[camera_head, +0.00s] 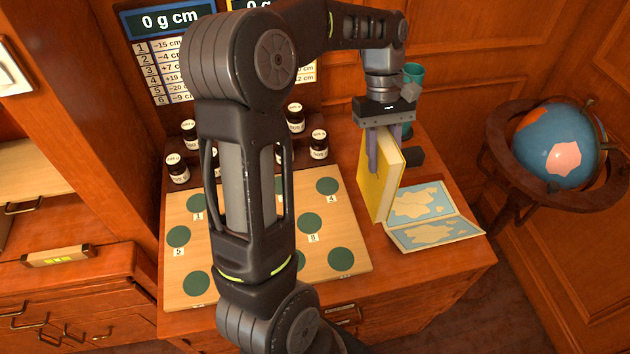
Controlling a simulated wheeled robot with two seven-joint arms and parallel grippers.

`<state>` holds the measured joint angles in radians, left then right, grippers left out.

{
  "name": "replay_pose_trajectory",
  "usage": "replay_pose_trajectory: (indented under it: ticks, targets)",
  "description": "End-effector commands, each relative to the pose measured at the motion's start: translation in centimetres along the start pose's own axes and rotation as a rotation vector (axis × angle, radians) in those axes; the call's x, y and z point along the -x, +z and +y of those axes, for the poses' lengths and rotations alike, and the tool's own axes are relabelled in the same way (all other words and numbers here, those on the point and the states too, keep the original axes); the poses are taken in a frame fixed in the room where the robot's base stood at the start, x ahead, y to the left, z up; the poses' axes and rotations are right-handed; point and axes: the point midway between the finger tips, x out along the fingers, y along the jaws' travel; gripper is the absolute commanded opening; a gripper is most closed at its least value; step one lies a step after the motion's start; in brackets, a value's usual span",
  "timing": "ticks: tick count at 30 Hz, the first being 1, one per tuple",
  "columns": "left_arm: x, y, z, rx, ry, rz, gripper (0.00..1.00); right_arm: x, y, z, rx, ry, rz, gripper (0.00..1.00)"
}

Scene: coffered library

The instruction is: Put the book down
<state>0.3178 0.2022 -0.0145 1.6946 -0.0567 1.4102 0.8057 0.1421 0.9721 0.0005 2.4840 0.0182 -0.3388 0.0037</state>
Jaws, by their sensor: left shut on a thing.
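A yellow book (376,184) with pale page edges stands upright near the right side of the wooden cabinet top. My left gripper (384,150) points down from above and is shut on the top of the book. The book's lower edge is close to the cabinet top beside the open map book; I cannot tell whether it touches the surface. My left arm crosses the middle of the view and hides part of the board and some jars. My right gripper does not show.
An open map book (432,214) lies right of the yellow book. A board with green numbered discs (346,284) covers the left and middle. Several dark jars (319,145) stand behind it. A teal cup (413,73) is at the back; a globe (556,146) stands right.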

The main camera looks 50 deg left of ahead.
Motion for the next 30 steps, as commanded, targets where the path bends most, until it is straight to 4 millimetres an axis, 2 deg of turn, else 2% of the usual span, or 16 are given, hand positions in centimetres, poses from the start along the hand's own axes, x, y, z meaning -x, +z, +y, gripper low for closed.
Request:
replay_pose_trajectory:
  ticks: [7,10,16,20,22,30]
  targets:
    - [0.0,0.0,0.0,-0.001,0.001,0.0,0.0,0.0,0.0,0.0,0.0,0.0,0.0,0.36]
    - [-0.6,-0.2,0.0,-0.001,0.001,0.0,0.0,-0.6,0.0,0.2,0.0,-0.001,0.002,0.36]
    - [-3.4,-1.4,0.0,-0.001,0.001,0.0,0.0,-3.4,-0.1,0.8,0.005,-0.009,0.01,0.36]
    - [-5.2,-2.1,0.0,0.0,0.0,0.0,0.0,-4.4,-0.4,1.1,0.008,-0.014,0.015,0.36]
    - [-5.3,-2.1,0.0,0.001,-0.001,-0.002,0.0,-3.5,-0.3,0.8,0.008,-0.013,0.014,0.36]
    - [-5.7,-2.4,0.1,0.0,0.001,0.001,0.0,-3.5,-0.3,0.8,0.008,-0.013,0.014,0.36]
